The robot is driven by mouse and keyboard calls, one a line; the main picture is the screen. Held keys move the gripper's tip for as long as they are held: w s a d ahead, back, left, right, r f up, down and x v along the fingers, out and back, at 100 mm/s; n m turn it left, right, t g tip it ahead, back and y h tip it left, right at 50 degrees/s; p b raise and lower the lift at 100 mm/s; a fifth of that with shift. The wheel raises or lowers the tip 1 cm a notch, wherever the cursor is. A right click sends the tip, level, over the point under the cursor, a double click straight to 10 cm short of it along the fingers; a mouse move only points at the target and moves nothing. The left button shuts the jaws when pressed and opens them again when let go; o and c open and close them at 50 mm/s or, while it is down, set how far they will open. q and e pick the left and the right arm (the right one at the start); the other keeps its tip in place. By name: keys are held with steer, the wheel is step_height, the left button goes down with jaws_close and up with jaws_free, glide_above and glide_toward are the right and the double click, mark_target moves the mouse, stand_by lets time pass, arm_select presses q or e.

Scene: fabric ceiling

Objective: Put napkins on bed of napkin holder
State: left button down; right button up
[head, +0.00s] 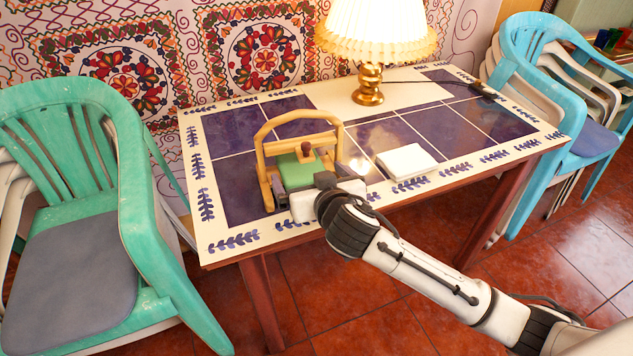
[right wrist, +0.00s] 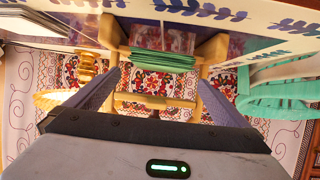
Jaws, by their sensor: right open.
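The wooden napkin holder (head: 268,163) stands upright near the left front of the tiled table, with a tall arched frame and a dark knob (head: 306,150) at its middle. A green stack of napkins (head: 296,172) lies within the holder's frame. In the right wrist view the green stack (right wrist: 162,60) shows edge-on between the holder's wooden sides (right wrist: 210,48). My right gripper (head: 312,183) is at the front of the holder. In the right wrist view its fingers (right wrist: 160,80) are spread wide, with the green stack ahead between them. Whether they touch anything is unclear. My left gripper is out of view.
A flat white block (head: 407,161) lies on the table (head: 225,239) right of the holder. A lit lamp (head: 368,85) stands at the back. A green chair (head: 150,225) is left, blue chairs (head: 532,100) right. Tiles at the table's right are clear.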

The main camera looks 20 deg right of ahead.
steer(key=v, duration=0.5)
steer(key=s+a+f+n+g+y, duration=0.25)
steer(key=s+f, duration=0.75)
steer(key=f, duration=0.5)
steer(key=s+d+f+g, duration=0.1)
steer(key=s+f+g, duration=0.1)
steer(key=s+f, duration=0.9)
steer(key=s+y, duration=0.1)
steer(key=s, duration=0.3)
steer(key=shift+s+d+f, duration=0.15)
steer(key=shift+s+f, duration=0.05)
steer(key=shift+f, duration=0.15)
